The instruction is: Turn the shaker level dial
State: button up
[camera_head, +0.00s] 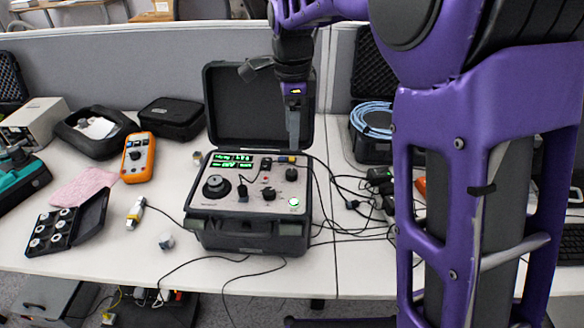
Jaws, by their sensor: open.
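The shaker unit (247,213) is a dark case with its lid open, standing on the white table. Its grey panel has a lit green display (232,161), a black knob (291,174) at the right that looks like the level dial, and a large round black mount (215,187) at the left. My gripper (293,145) points down above the right side of the panel, just above the black knob in the picture. It appears apart from the knob, open and empty. The gap between its fingers is hard to see from here.
The open lid (245,105) stands upright behind the panel, close to my gripper. Cables (345,185) run right of the case. An orange multimeter (138,158), a black case of round pieces (68,222) and a small metal cube (166,241) lie to the left. My purple arm hides the table's right side.

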aim_at(292, 172)
jog(key=f, duration=0.3)
jog(key=f+b, duration=0.1)
jog(key=f, duration=0.7)
jog(key=shift+w+f+b, duration=0.2)
jog(key=shift+w+b, duration=0.1)
jog(key=shift+w, duration=0.05)
grip_shut()
